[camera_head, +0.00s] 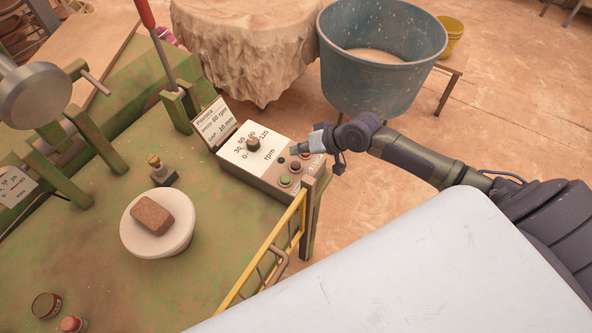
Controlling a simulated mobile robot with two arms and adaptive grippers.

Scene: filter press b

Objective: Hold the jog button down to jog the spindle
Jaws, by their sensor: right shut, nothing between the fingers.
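A control box (262,172) stands at the right edge of the green machine bench. Its white face has a dial with a dark knob (253,144) on an rpm scale. Several small buttons sit at its right end, among them a green button (285,180) and a dark button (296,166). Their labels are too small to read, so I cannot tell which one is jog. My right gripper (297,150) is shut and empty, its tips over the button end from the upper right. I cannot tell whether it touches a button. My left gripper is not in view.
A yellow rail (272,246) runs along the bench's front right edge. A card (215,122) stands behind the box. A white round block with a brown sponge-like piece (152,214) stands left. A blue tub (375,85) and draped cloth (250,40) are behind.

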